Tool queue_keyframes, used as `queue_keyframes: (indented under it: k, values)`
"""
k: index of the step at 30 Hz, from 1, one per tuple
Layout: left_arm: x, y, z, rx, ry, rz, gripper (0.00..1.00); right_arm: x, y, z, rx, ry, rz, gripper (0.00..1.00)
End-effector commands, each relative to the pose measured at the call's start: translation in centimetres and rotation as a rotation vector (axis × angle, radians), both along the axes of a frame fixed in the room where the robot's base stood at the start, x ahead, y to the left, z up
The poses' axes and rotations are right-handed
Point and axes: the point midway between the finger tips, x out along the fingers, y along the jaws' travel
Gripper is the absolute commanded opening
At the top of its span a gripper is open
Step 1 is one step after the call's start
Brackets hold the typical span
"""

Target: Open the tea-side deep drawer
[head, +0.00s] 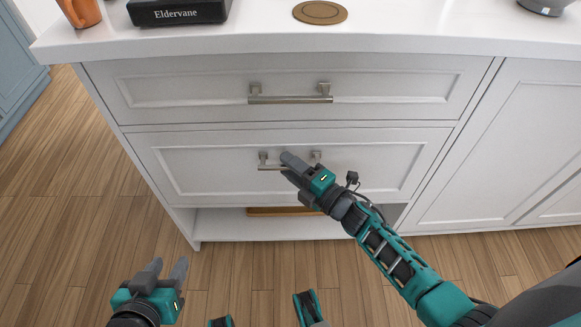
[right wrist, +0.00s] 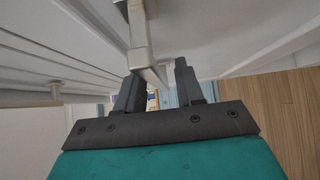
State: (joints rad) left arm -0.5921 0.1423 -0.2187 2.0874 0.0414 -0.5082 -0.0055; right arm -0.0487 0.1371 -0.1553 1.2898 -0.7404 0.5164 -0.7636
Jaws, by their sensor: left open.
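The lower, deeper drawer (head: 205,170) has a white panel front and looks shut in the cabinet. Its metal bar handle (head: 265,166) is partly hidden by my right gripper (head: 289,161). In the right wrist view the handle (right wrist: 141,45) reaches down to the gap between the right gripper's fingers (right wrist: 160,90). The fingers stand apart, and I cannot tell whether they touch the bar. My left gripper (head: 168,265) is open and empty, low over the floor at the left, away from the cabinet.
A shallower drawer (head: 200,90) with its own bar handle (head: 290,98) is above. The white countertop (head: 230,42) holds an orange mug (head: 80,12), a black Eldervane box (head: 178,12) and a round brown mat (head: 320,12). A cabinet door (head: 500,150) is at right. Wooden floor (head: 80,210) is clear.

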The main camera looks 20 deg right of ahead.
Motion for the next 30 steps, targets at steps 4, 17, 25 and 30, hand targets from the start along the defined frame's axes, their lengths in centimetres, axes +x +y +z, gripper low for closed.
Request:
queue_keyframes:
  k: [4, 17, 25, 30]
  values:
    - [0.18, -0.08, 0.39, -0.003, -0.01, -0.002, 0.43, 0.28, 0.17, -0.01, 0.0, 0.001, 0.0, 0.37]
    - [0.36, -0.02, 0.5, 0.001, -0.016, -0.005, 0.43, 0.25, 0.15, 0.0, 0.0, 0.001, 0.0, 0.13]
    - [0.26, 0.01, 0.19, 0.004, -0.009, -0.005, 0.43, 0.24, 0.13, 0.0, 0.0, 0.001, 0.0, 0.0]
    - [0.25, 0.01, 0.15, 0.004, -0.009, -0.005, 0.43, 0.24, 0.12, -0.01, 0.0, 0.001, 0.0, 0.0]
